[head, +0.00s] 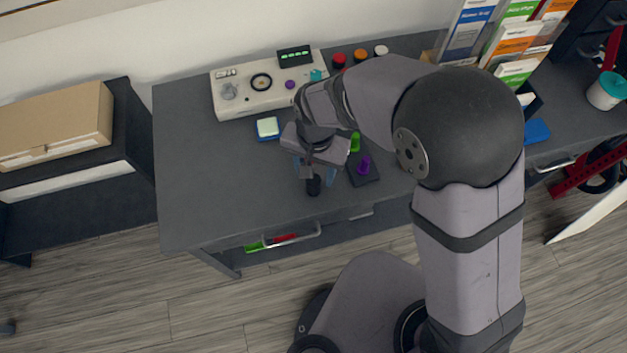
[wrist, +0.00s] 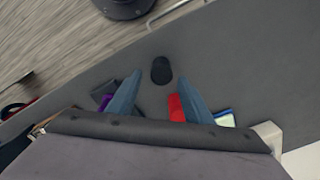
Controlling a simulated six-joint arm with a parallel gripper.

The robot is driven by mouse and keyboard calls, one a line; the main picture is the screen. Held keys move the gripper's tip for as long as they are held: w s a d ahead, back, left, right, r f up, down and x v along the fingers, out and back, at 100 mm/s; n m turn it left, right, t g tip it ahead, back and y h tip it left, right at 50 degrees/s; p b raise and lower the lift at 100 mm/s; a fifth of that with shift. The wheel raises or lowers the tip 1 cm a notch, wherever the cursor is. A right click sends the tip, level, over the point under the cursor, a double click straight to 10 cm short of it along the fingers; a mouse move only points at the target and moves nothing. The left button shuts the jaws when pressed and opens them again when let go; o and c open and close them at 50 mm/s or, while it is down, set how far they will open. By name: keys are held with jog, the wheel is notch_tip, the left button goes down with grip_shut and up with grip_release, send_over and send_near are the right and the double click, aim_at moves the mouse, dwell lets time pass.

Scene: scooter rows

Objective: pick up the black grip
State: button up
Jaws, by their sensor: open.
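The black grip (head: 314,187) stands near the front edge of the grey desk. It looks like a short dark cylinder, and in the wrist view it is a dark rounded shape (wrist: 161,72) between and just beyond my fingertips. My gripper (head: 315,173) is open, with its two blue-grey fingers spread. In the wrist view my gripper (wrist: 159,77) has one finger on each side of the grip, with a gap to both. Nothing is held. I cannot tell the exact height of the fingertips above the desk.
A purple piece (head: 363,165) on a dark pad and a green piece (head: 355,142) stand to the right. A blue box (head: 267,128) and a white control panel (head: 240,97) lie behind. A red thing (wrist: 176,108) is beside one finger. The desk's left part is clear.

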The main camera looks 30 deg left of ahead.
aim_at(314, 179)
jog(key=shift+a+f+p, duration=0.1)
jog(key=shift+f+p, duration=0.2)
jog(key=shift+f, duration=1.8)
jog(key=c, duration=1.1)
jog(key=shift+o, duration=0.2)
jog(key=shift+r, duration=0.2)
notch_tip(314, 179, up, 9)
jog(key=shift+r+b, duration=0.2)
jog(key=shift+b, duration=0.3)
jog(key=shift+a+r, duration=0.1)
jog(key=shift+r, duration=0.1)
jog(key=w+a+y+p, duration=0.1)
jog(key=w+a+p, duration=0.1)
jog(key=a, duration=0.3)
jog(key=w+a+y+p, duration=0.1)
jog(key=w+a+p, duration=0.2)
jog(key=a, duration=0.3)
jog(key=w+a+t+y+p, duration=0.1)
jog(key=w+a+p, duration=0.1)
jog(key=a, duration=0.4)
jog(key=shift+w, duration=0.65)
jog(key=shift+w+a+f+y, duration=0.15)
jog(key=shift+w+a+y, duration=0.1)
jog(key=shift+a+y, duration=0.25)
